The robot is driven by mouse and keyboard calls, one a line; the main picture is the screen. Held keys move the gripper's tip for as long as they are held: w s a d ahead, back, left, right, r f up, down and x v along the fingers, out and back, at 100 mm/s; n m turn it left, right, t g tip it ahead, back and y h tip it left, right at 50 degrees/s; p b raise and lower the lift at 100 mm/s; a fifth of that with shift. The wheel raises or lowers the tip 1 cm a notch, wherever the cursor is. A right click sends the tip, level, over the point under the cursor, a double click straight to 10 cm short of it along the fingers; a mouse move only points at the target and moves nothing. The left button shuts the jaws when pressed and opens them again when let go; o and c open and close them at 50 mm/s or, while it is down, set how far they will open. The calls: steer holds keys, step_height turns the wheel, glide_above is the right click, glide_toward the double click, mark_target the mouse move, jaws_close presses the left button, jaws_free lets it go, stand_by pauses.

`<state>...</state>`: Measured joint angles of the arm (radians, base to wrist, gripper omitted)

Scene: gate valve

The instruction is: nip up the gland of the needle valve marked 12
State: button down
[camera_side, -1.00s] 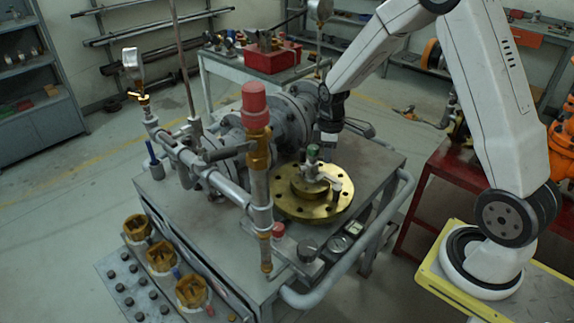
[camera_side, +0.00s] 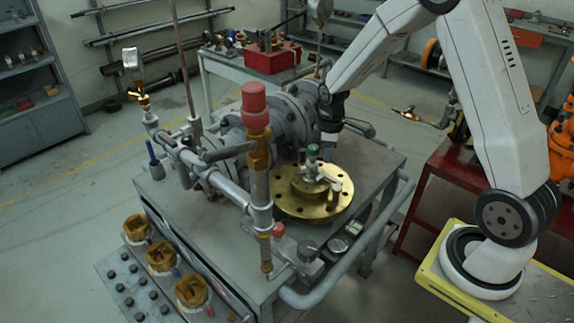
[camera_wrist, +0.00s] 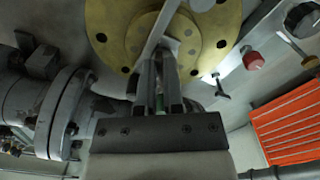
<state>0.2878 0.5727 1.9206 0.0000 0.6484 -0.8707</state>
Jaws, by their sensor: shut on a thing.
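A small silver needle valve (camera_side: 322,172) with a green top (camera_side: 312,151) stands on a round brass flange (camera_side: 310,207) at the cart's right side. No number can be read on it. My gripper (camera_side: 322,153) comes down from behind, close against the green top. In the wrist view the two fingers of my gripper (camera_wrist: 159,88) are close together, with a narrow green part (camera_wrist: 160,102) between them. A silver bar runs beyond the fingertips across the brass flange (camera_wrist: 117,27). The fingers hide the gland and the exact contact.
A tall pipe with a red cap (camera_side: 255,104) rises left of the flange. Grey flanged piping (camera_side: 295,108) lies behind it. A grey tubular handrail (camera_side: 310,298) borders the cart. A red-topped bench (camera_side: 455,170) stands at right.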

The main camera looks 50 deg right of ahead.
steer(key=c, duration=0.7)
jaws_free()
steer(key=shift+c, duration=0.2)
steer(key=shift+r, duration=0.15)
steer(key=shift+r, duration=3.8)
steer(key=shift+a, duration=0.1)
steer(key=s+a+f+m+t, duration=0.2)
steer(key=s+a+m, duration=0.4)
steer(key=s+a, duration=0.6)
steer(key=shift+s+f+m+t, duration=0.15)
steer(key=shift+s+m+t, duration=0.15)
steer(key=shift+s, duration=0.05)
